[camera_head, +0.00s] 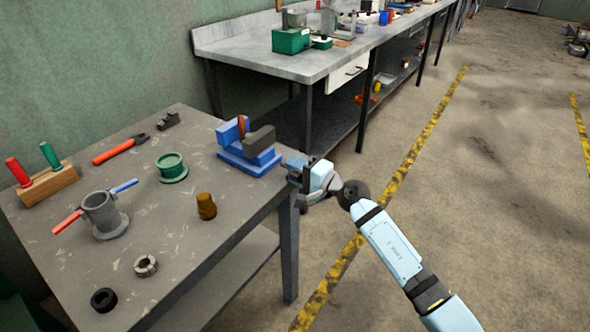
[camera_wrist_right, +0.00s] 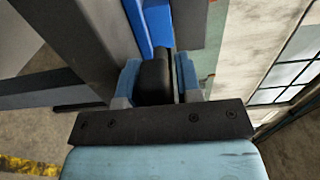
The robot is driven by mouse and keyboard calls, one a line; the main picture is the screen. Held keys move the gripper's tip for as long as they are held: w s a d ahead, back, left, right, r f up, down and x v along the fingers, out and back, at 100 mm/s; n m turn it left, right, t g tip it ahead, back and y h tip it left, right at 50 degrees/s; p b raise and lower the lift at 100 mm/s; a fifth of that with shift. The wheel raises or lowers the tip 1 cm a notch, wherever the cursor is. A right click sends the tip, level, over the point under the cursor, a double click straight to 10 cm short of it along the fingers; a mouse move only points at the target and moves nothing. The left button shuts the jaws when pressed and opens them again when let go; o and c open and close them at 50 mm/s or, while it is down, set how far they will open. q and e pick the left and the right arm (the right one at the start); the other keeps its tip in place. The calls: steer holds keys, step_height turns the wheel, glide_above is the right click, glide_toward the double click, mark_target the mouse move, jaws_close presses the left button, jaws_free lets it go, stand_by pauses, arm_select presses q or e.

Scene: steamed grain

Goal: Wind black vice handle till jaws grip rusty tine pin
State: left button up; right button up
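The blue vice (camera_head: 250,165) is at the right edge of the near table. The rusty tine pin (camera_head: 242,126) stands up at its jaws, behind the dark grey block (camera_head: 259,139); whether both jaws touch it I cannot tell. My right gripper (camera_head: 295,168) is at the vice's right end, beyond the table edge. In the right wrist view, the black vice handle (camera_wrist_right: 155,80) lies between the two fingers of my right gripper (camera_wrist_right: 159,82), which look closed on it. The handle is mostly hidden in the head view. My left gripper is not in view.
The near table (camera_head: 120,250) holds a green flanged piece (camera_head: 172,167), a brown plug (camera_head: 206,206), a grey cup (camera_head: 101,213), a red-handled tool (camera_head: 118,151) and a wooden rack (camera_head: 47,186). A long workbench (camera_head: 250,58) stands behind.

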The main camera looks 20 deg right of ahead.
jaws_close()
steer(key=shift+m, duration=0.3)
